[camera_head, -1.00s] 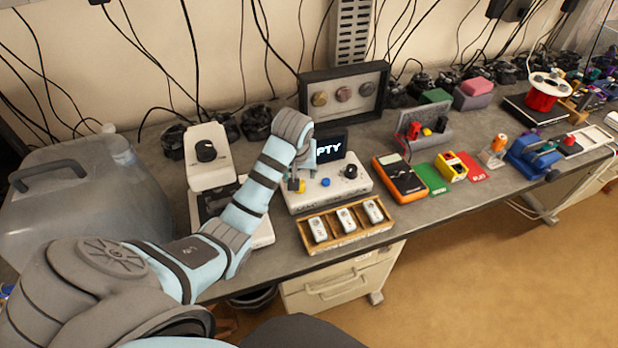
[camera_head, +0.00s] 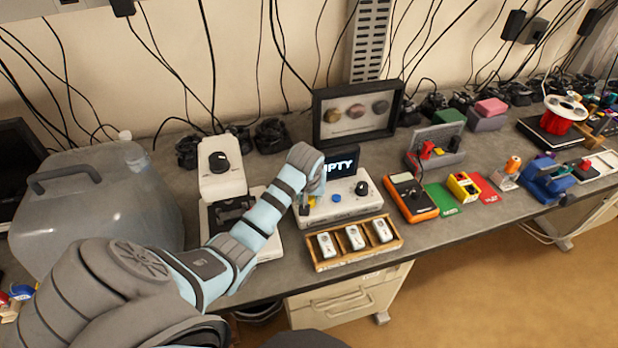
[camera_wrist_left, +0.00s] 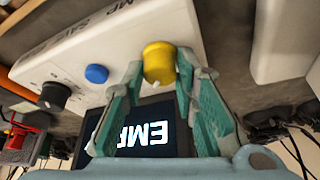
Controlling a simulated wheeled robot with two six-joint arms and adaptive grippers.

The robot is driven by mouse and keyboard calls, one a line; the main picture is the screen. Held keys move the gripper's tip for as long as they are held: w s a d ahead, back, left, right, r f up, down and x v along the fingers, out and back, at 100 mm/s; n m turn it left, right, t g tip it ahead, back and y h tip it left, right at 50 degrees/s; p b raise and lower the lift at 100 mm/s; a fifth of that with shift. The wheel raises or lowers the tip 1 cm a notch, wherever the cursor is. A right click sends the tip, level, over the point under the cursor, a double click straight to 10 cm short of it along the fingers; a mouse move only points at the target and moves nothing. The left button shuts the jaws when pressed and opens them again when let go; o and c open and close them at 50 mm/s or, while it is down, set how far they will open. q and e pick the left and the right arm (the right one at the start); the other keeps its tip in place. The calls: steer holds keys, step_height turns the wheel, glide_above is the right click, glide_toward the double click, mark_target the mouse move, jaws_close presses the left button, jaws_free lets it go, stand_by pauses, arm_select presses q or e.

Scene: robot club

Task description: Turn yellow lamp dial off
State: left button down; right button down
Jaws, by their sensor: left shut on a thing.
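The yellow dial (camera_wrist_left: 158,62) sits on the front of a white lamp box (camera_head: 335,209), left of a blue button (camera_head: 336,198) in the head view. A small white mark shows on the dial's edge. My left gripper (camera_wrist_left: 160,70) is shut on the yellow dial, with one green-padded finger on each side of it. In the head view the left wrist partly hides the dial (camera_head: 304,210). A black screen (camera_head: 343,163) behind the box shows white letters, partly covered, ending in "PTY". A black knob (camera_head: 361,188) is at the box's right end. My right gripper is not in view.
A wooden tray (camera_head: 358,258) with several white remotes lies in front of the box. A white microscope-like device (camera_head: 221,168) stands at left, beside a large grey jug (camera_head: 95,205). An orange multimeter (camera_head: 411,198) is at right. A framed display (camera_head: 355,138) stands behind.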

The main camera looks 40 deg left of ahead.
arm_select(q)
steer(key=shift+n, duration=0.3)
steer(key=shift+n+y, duration=0.4)
steer(key=shift+n, duration=0.5)
steer(key=n, duration=0.1)
steer(key=n+g, duration=0.1)
steer(key=n, duration=0.1)
steer(key=shift+w+d+r+n+g+y, duration=0.1)
steer(key=shift+w+n+g+y, duration=0.05)
steer(key=shift+n+g+y, duration=0.2)
steer(key=n+g, duration=0.1)
steer(key=n, duration=0.2)
steer(key=shift+n+y, duration=0.25)
steer(key=shift+n, duration=0.1)
steer(key=shift+w+n+g, duration=0.1)
steer(key=shift+n+g, duration=0.35)
steer(key=shift+n, duration=0.45)
steer(key=n+g+b, duration=0.1)
steer(key=n+b, duration=0.1)
steer(key=n, duration=0.1)
steer(key=shift+w, duration=0.1)
steer(key=shift+n+g+h+b, duration=0.4)
steer(key=shift+n+g+b, duration=0.3)
steer(key=shift+n+b, duration=0.9)
